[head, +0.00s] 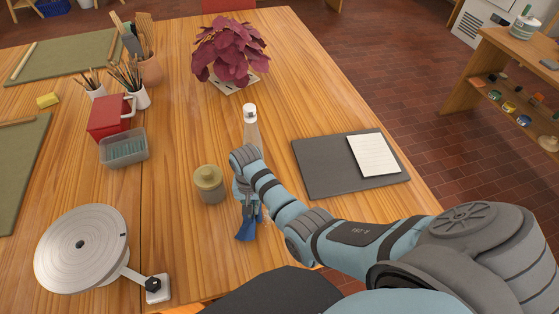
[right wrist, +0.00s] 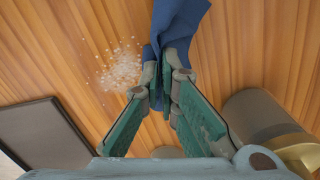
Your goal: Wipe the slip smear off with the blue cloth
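My right gripper (head: 247,199) reaches over the wooden table and is shut on the blue cloth (head: 247,231), which hangs below it. In the right wrist view the gripper's fingertips (right wrist: 163,78) pinch the bunched blue cloth (right wrist: 178,22). The slip smear (right wrist: 122,68) is a patch of whitish specks on the wood, just left of the cloth and fingertips in that view. In the head view I cannot make the smear out; my right arm covers part of that area. My left gripper is not in view.
A lidded jar (head: 210,184) stands close left of the gripper, a clear bottle (head: 251,127) just behind it. A dark board (head: 318,172) with paper (head: 375,156) lies right. A banding wheel (head: 82,270), clear tub (head: 124,148), red box (head: 108,121) and plant (head: 230,48) stand around.

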